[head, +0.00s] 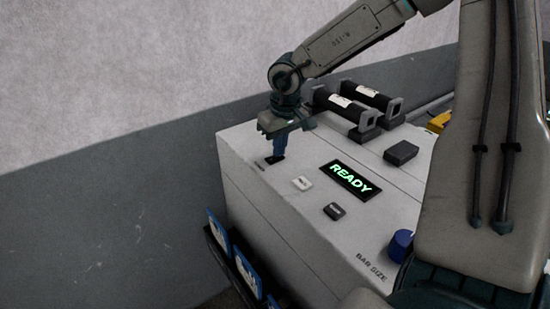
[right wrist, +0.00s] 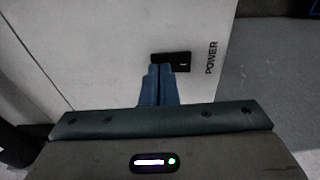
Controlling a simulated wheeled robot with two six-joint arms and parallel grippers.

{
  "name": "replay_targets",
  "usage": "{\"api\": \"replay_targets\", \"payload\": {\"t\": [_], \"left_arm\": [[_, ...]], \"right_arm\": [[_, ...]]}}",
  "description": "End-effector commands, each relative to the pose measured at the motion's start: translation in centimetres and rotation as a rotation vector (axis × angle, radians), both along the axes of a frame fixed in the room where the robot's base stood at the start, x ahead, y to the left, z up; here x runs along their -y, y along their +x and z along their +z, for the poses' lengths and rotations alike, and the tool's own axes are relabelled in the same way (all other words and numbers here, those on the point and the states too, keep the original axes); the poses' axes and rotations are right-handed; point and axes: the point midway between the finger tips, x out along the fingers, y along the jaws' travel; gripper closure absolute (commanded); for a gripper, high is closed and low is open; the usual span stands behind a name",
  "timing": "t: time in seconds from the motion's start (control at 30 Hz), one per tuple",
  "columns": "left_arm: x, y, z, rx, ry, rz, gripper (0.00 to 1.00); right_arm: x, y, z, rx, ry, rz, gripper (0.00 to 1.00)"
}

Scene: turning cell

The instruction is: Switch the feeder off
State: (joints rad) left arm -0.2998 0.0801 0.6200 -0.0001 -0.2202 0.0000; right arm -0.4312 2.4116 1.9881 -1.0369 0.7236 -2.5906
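The feeder (head: 262,215) is a large white box with a lit display (head: 350,181) that reads READY in green. My right gripper (head: 279,155) points down at the far left corner of its top. In the right wrist view its two blue fingers (right wrist: 160,72) are close together at the near edge of a black switch (right wrist: 171,59), labelled POWER. The switch also shows in the head view (head: 270,161), partly hidden by the fingers. I cannot tell whether the fingertips touch it. Nothing shows between the fingers. My left gripper is not in view.
A white button (head: 302,184), a dark button (head: 334,211) and a blue knob (head: 400,245) marked BAR SIZE are on the feeder top. Black cylinders (head: 340,103) lie at the back beside a dark block (head: 400,152). A grey wall (head: 110,190) stands to the left.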

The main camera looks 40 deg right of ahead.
Motion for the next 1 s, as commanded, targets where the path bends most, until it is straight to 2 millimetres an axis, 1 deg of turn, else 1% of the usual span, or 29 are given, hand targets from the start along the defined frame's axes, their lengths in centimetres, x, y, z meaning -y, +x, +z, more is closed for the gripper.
{"api": "replay_targets", "payload": {"t": [0.13, 0.27, 1.0], "left_arm": [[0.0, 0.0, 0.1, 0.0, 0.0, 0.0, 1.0], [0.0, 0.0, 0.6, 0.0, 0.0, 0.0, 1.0], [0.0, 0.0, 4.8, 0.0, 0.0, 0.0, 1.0]], "right_arm": [[0.0, 0.0, 0.1, 0.0, 0.0, 0.0, 1.0], [0.0, 0.0, 0.8, 0.0, 0.0, 0.0, 1.0], [0.0, 0.0, 6.7, -0.001, 0.0, 0.0, 1.0]]}}
